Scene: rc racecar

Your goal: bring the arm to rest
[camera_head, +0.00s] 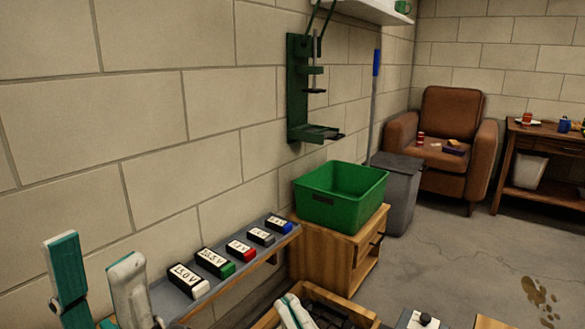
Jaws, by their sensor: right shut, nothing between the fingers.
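My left gripper (95,251) is at the lower left. Its two white and teal fingers point up and stand wide apart, with nothing seen between them. My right gripper (288,299) shows at the bottom middle. Its white and teal fingers lie close together, shut and empty, in front of an open wooden box or drawer (345,304). The rest of both arms is out of frame.
A narrow wall shelf (165,300) holds several labelled blocks with coloured ends, near the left gripper. A green bin (340,199) stands on a wooden cabinet (318,250). Beyond are a grey bin (402,190) and brown armchair (440,120). Floor at right is mostly clear.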

